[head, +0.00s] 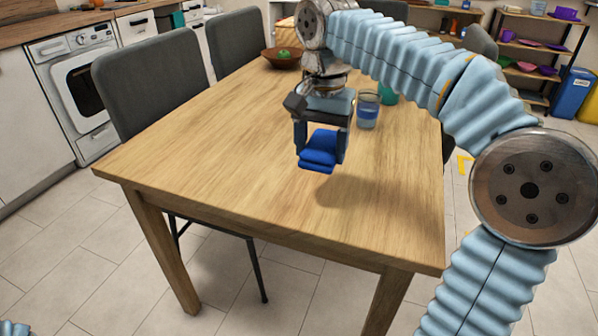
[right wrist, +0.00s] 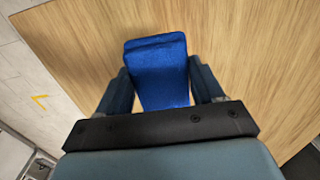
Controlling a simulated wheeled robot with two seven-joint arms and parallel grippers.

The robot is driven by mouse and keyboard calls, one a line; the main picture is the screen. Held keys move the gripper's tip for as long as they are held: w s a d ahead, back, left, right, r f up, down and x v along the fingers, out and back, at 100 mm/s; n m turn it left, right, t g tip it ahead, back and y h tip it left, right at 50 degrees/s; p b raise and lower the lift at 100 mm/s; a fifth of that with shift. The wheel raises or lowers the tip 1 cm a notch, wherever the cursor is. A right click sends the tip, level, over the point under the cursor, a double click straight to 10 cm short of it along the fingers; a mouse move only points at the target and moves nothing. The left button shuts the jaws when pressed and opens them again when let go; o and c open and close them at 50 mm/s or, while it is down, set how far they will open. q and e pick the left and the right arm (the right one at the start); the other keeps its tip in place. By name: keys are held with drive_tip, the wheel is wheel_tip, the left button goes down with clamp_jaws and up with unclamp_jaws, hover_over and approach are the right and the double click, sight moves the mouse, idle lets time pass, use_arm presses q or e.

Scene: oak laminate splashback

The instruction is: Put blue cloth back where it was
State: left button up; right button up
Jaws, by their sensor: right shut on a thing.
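The blue cloth (head: 318,152) is folded and sits between the fingers of my right gripper (head: 321,150) in the head view. The gripper is shut on it, over the wooden table (head: 215,150). In the right wrist view the cloth (right wrist: 158,72) lies between the two fingers of the right gripper (right wrist: 160,88), with bare table top (right wrist: 235,45) beyond it. I cannot tell exactly how high the cloth is above the table; a shadow lies on the wood to its right. My left gripper is not in view.
A glass (head: 368,110) with blue contents stands just right of the gripper, with a green cup (head: 388,92) behind it. A brown bowl (head: 282,60) is at the table's far end. Grey chairs (head: 150,80) line the left side. The front and left of the table top are clear.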

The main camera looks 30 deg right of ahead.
hover_over(300, 189)
drive_tip(key=f, duration=0.4)
drive_tip(key=shift+s+d+f, duration=0.2)
drive_tip(key=shift+s+f, duration=0.15)
drive_tip(key=shift+w+a+f, duration=0.1)
drive_tip(key=shift+w+f, duration=0.05)
drive_tip(key=shift+f, duration=0.85)
drive_tip(key=shift+w+a+f, duration=0.1)
drive_tip(key=shift+w+f, duration=0.05)
drive_tip(key=shift+f, duration=0.8)
drive_tip(key=shift+f+b, duration=0.15)
drive_tip(key=shift+b, duration=0.2)
drive_tip(key=o, duration=1.1)
